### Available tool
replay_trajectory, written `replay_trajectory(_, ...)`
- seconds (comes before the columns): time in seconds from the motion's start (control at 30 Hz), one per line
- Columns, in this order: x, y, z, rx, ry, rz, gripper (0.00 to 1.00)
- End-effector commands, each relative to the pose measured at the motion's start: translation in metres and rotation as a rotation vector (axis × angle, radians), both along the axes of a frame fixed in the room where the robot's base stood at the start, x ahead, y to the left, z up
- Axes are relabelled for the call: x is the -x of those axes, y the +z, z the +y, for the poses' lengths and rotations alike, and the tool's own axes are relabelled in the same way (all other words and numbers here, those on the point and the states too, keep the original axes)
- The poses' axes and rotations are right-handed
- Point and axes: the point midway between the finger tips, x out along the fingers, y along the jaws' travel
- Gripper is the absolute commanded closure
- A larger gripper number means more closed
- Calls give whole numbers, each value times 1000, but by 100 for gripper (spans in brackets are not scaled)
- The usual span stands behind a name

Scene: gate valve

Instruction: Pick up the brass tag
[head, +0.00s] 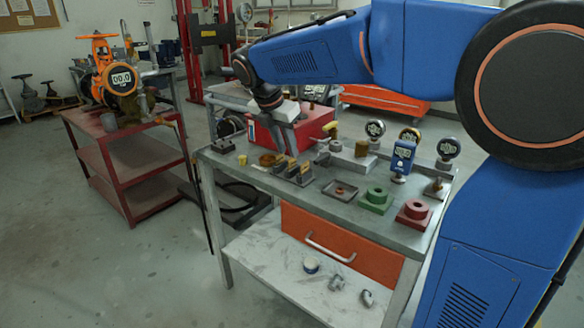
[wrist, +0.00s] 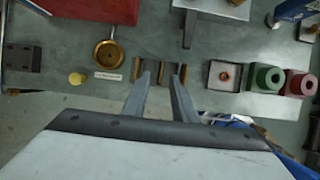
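Three narrow upright pieces with brass-coloured faces stand in a row in dark holders on the bench. I take the brass tag to be among them; the middle piece (wrist: 160,72) shows between my fingers in the wrist view. The row also shows in the head view, with its middle piece (head: 292,166). I cannot read any marking on them. My gripper (wrist: 160,76) is open, one finger on each side of the middle piece, with no visible contact. In the head view my gripper (head: 286,155) points down over the row, its fingertips partly lost against the clutter.
Left of the row are a round brass dish (wrist: 109,48), a white label strip (wrist: 108,75) and a yellow piece (wrist: 76,79). To the right are a square tray (wrist: 223,76) and a green block (wrist: 266,78). A red box (head: 300,130) stands behind.

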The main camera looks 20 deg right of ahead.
Motion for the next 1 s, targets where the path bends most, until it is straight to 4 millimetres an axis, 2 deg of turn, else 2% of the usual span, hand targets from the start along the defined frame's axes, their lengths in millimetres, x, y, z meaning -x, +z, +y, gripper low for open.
replay_trajectory(0.1,-3,-16,-8,1,-2,3,75)
replay_trajectory(0.3,-7,-34,-14,1,-1,1,75)
replay_trajectory(0.57,-8,-36,-14,1,0,1,75)
replay_trajectory(0.7,-8,-36,-14,1,0,1,100)
replay_trajectory(1.0,-8,-36,-14,0,0,0,100)
